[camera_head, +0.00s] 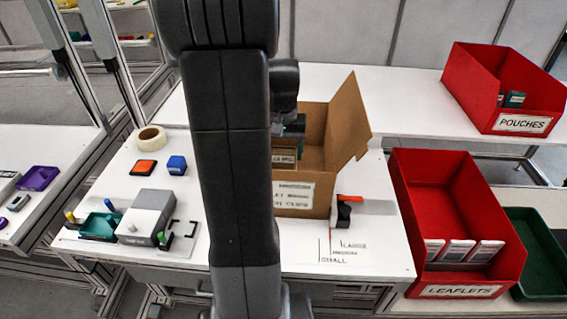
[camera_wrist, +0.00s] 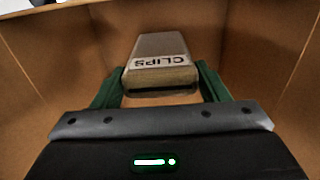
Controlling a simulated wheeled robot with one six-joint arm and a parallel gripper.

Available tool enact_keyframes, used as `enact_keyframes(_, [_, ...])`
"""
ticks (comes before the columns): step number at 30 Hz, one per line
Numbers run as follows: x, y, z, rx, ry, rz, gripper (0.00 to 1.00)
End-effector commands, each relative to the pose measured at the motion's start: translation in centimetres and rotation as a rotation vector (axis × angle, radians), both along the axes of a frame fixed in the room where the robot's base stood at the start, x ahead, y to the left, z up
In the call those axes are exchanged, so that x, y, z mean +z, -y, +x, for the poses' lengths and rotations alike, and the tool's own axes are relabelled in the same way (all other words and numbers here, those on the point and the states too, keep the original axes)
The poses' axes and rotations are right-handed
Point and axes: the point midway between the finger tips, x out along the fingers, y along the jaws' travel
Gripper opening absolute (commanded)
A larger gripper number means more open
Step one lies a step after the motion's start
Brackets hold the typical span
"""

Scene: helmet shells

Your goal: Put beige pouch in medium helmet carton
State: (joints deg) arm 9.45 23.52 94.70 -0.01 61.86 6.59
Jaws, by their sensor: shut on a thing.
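My gripper (camera_wrist: 160,88) is shut on the beige pouch (camera_wrist: 158,60), which carries the word CLIPS. Its green fingers press on both sides of the pouch in the wrist view. Brown cardboard walls surround the pouch there, so it is inside or just over the carton (camera_wrist: 50,60). In the head view the carton (camera_head: 312,150) stands on the white table with a flap raised at the right and a printed label on its front. My arm hides the carton's left part. The pouch (camera_head: 284,158) shows at the carton's opening beside my arm.
A red POUCHES bin (camera_head: 480,75) stands at the back right and a red LEAFLETS bin (camera_head: 405,200) at the right. A green tray (camera_head: 540,235) is beside it. Tape (camera_head: 149,139), an orange block (camera_head: 143,167) and a blue block (camera_head: 177,165) lie left of my arm.

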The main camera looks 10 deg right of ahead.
Motion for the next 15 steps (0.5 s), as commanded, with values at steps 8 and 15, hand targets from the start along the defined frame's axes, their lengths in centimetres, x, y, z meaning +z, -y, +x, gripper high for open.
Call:
enact_keyframes(8, [-3.5, 0.0, 0.0, 0.0, -0.002, 0.001, 0.32])
enact_keyframes(15, [-3.9, 0.0, 0.0, 0.0, 0.002, -0.001, 0.32])
